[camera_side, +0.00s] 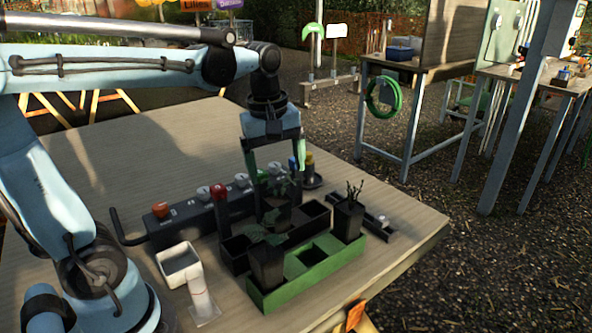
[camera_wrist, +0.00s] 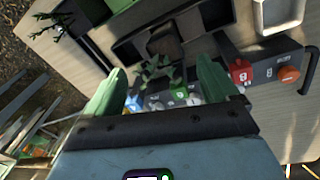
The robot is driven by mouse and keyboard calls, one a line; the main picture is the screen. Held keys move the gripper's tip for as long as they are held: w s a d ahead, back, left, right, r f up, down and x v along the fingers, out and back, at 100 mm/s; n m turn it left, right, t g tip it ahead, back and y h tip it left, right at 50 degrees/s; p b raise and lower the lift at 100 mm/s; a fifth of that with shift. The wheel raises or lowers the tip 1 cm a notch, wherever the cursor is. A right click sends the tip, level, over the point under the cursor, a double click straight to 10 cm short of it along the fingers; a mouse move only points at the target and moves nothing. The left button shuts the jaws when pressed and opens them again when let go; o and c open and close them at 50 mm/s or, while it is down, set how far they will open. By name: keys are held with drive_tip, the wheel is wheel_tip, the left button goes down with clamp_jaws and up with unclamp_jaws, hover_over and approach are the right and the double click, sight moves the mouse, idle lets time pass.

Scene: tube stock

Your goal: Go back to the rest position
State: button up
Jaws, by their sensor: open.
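My gripper (camera_side: 276,172) hangs over the black tray, its green fingers pointing down. In the wrist view my gripper (camera_wrist: 160,72) has its fingers wide apart, with nothing clamped between them. A leafy plant in a dark pot (camera_side: 275,212) stands in the black tray (camera_side: 233,255) below the fingers; the plant's leaves (camera_wrist: 155,72) show between them in the wrist view. The fingers' exact clearance from the leaves is hard to tell.
A green tray (camera_side: 300,287) in front holds a leafy pot (camera_side: 267,265) and a bare-twig pot (camera_side: 348,218). A dark control box with a red button (camera_side: 218,190) stands behind. A white square cup (camera_side: 180,264) is at left. The table's back left is clear.

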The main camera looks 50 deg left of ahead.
drive_tip(key=s+d+f+m+t, duration=0.1)
drive_tip(key=m+t, duration=0.1)
drive_tip(key=m, duration=0.3)
drive_tip(key=s+d+f+m+t, duration=0.1)
drive_tip(key=d+f+m, duration=0.1)
drive_tip(key=m, duration=0.2)
drive_tip(key=s+d+f+m+t, duration=0.1)
drive_tip(key=s+d+m+t, duration=0.1)
drive_tip(key=m, duration=0.3)
drive_tip(key=shift+f+m+t, duration=0.3)
drive_tip(key=shift+f, duration=0.1)
drive_tip(key=shift+o, duration=1.2)
drive_tip(key=w+a+r+g, duration=0.2)
drive_tip(key=a+r+g, duration=0.2)
drive_tip(key=a+r, duration=0.5)
drive_tip(key=w+a+r+g, duration=0.3)
drive_tip(key=a+r, duration=0.1)
drive_tip(key=a, duration=1)
wheel_tip(320, 180, down, 10)
drive_tip(key=shift+d+r, duration=0.15)
drive_tip(key=shift+d, duration=0.15)
drive_tip(key=shift+s+r, duration=0.1)
